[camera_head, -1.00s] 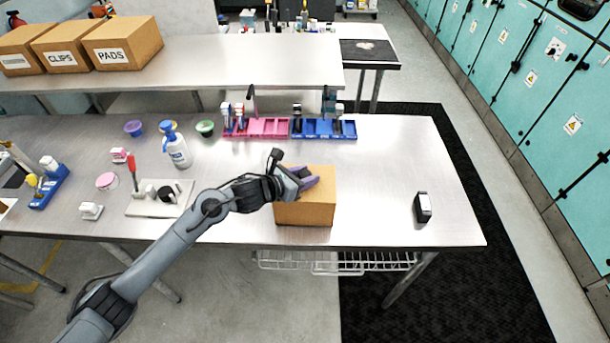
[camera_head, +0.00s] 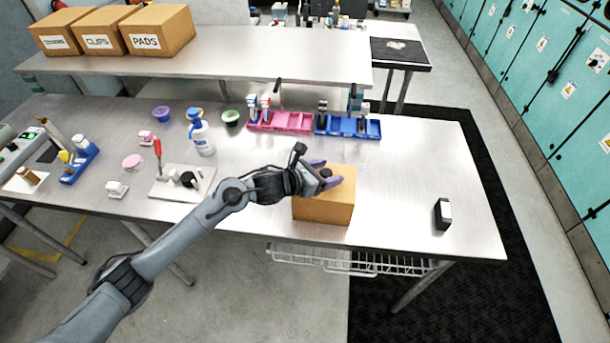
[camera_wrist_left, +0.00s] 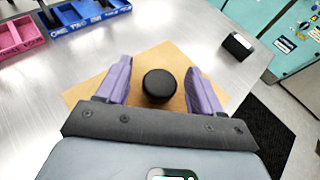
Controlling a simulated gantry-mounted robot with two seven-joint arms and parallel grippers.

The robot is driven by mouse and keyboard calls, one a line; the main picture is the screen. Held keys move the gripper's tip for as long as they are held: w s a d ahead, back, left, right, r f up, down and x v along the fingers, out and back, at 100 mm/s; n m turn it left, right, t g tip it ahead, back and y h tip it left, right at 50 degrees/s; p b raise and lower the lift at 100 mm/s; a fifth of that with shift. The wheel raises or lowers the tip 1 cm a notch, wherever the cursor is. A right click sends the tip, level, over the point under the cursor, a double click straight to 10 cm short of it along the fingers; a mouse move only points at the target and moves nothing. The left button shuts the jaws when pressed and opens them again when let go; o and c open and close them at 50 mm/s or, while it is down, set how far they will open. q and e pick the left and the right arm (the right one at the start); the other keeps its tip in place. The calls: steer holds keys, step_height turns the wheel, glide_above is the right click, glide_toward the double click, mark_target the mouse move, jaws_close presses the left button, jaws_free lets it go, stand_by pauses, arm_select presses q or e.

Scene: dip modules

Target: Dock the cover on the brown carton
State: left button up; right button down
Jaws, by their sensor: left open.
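The brown carton (camera_head: 322,211) stands near the front edge of the metal table; its tan top (camera_wrist_left: 160,62) shows in the left wrist view. A round black knob (camera_wrist_left: 159,86) sits on or just above that top. I cannot tell whether a separate cover lies under it. My left gripper (camera_head: 330,174) is over the carton, open, with its purple fingers on either side of the knob. In the left wrist view the gripper (camera_wrist_left: 159,90) shows gaps between both fingers and the knob. My right gripper is out of view.
A small black and white block (camera_head: 443,213) stands to the right of the carton. Pink (camera_head: 281,122) and blue (camera_head: 347,127) trays lie behind it. A spray bottle (camera_head: 201,135) and a plate with a red-handled tool (camera_head: 182,184) are left. The right table area is mostly clear.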

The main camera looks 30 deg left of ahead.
arm_select(q)
steer(key=v, duration=1)
steer(key=s+f+m+g+y, duration=0.2)
steer(key=s+f+m, duration=0.3)
steer(key=s+m, duration=0.5)
steer(key=s+d+f+m+g+y, duration=0.1)
steer(key=s+f+m+g+y, duration=0.1)
steer(key=s+f+m, duration=0.4)
steer(key=s+f+m+g+y, duration=0.2)
steer(key=s+f+m+g, duration=0.2)
steer(key=s+m, duration=1)
steer(key=f+m, duration=0.1)
steer(key=m, duration=0.1)
steer(key=shift+s+d+f+m+g, duration=0.15)
steer(key=shift+d+f+m+g, duration=0.15)
steer(key=shift+d+f, duration=0.1)
steer(key=shift+r, duration=0.1)
step_height(320, 180, up, 26)
steer(key=p, duration=2.5)
